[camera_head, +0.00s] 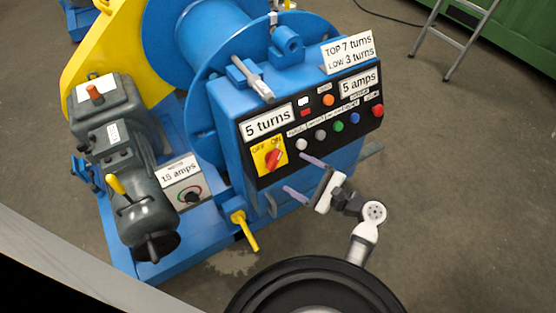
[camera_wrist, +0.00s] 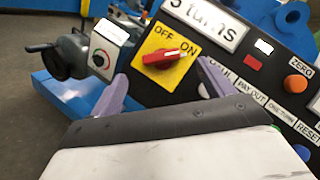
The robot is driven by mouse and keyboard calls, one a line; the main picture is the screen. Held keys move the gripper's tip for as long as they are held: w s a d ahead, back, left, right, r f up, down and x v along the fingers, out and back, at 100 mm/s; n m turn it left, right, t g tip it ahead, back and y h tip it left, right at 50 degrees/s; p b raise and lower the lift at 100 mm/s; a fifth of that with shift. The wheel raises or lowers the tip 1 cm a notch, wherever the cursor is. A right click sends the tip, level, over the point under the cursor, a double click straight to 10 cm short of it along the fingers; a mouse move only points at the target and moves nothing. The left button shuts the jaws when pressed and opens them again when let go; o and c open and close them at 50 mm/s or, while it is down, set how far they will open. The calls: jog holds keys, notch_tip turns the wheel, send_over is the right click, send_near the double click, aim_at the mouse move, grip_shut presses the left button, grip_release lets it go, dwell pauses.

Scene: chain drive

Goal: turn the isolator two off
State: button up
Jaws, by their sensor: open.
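A red rotary switch knob (camera_head: 273,156) sits on a yellow OFF/ON plate (camera_head: 260,166) at the left end of the black control panel, under the "5 turns" label. In the wrist view the knob (camera_wrist: 166,56) lies nearly level, its right end toward ON. No marking reading "isolator two" is legible. My gripper (camera_head: 303,177) is open and empty, in front of the panel, to the right of and below the knob. In the wrist view its two purple fingers (camera_wrist: 162,72) stand apart, with the knob showing between and beyond them. No contact shows.
The panel holds several push buttons, including a green one (camera_head: 339,126) and a red one (camera_head: 377,111), right of my gripper. A grey motor (camera_head: 112,125) and a "15 amps" box (camera_head: 184,188) with a dial stand left. A yellow lever (camera_head: 245,231) projects below.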

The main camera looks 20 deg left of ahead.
aim_at(276, 161)
jog(key=p+x, duration=0.1)
jog(key=x, duration=0.6)
jog(key=shift+w+a, duration=0.1)
jog(key=shift+a, duration=0.25)
jog(key=shift+c, duration=0.4)
jog(key=c, duration=0.9)
